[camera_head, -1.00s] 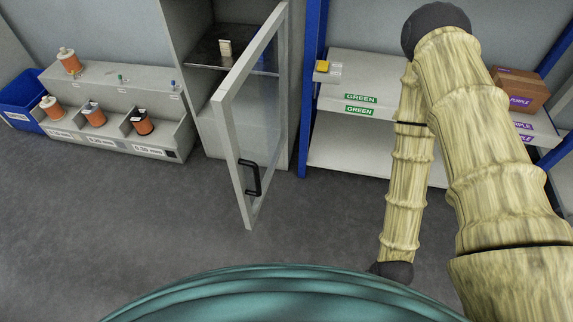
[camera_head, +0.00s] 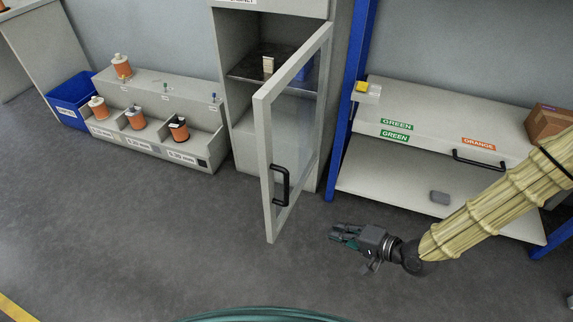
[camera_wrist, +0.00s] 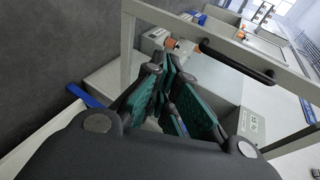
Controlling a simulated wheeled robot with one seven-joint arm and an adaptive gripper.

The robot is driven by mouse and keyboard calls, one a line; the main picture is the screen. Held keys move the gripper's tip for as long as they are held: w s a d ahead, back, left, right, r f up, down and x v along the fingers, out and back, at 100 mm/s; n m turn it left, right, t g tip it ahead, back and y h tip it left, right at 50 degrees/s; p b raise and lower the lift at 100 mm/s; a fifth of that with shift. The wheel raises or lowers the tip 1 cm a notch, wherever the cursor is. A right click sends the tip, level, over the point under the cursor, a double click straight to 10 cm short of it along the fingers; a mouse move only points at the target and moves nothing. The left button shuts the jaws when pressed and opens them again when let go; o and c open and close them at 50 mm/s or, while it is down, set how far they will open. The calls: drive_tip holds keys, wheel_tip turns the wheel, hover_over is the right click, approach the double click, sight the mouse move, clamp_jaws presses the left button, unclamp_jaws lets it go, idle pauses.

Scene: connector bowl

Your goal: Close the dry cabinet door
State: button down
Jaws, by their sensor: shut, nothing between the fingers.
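The dry cabinet (camera_head: 240,85) stands open at the back, with a small pale item on its dark inner shelf. Its door (camera_head: 266,160), a grey frame with a clear pane, swings out toward me. A black bar handle (camera_head: 280,185) is on the door's free-edge side; in the wrist view the handle (camera_wrist: 238,62) shows ahead of the fingers. My gripper (camera_head: 338,234) is to the right of the door's lower part in the head view, shut and empty. In the wrist view its fingers (camera_wrist: 172,75) point toward the door frame. I see no contact with the door.
A grey spool rack (camera_head: 150,140) with orange spools and a blue bin (camera_head: 72,98) are left of the cabinet. A shelf unit (camera_head: 370,180) with blue posts, labels and a brown box (camera_head: 548,122) is on the right. The floor before the cabinet is clear.

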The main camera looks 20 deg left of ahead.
drive_tip(key=w+a+r+y+b, duration=0.1)
drive_tip(key=w+a+r+y, duration=0.25)
drive_tip(key=r, duration=0.35)
drive_tip(key=n+g+y+b, duration=0.2)
drive_tip(key=g+y, duration=0.1)
approach(276, 156)
drive_tip(key=shift+h, duration=0.25)
drive_tip(key=a+b, duration=0.2)
drive_tip(key=a, duration=0.3)
drive_tip(key=shift+w+a, duration=0.2)
drive_tip(key=shift+a, duration=0.1)
drive_tip(key=shift+w+a+r, duration=0.1)
drive_tip(key=shift+a+r, duration=0.05)
drive_tip(key=shift+a, duration=0.55)
drive_tip(key=shift+a, duration=0.1)
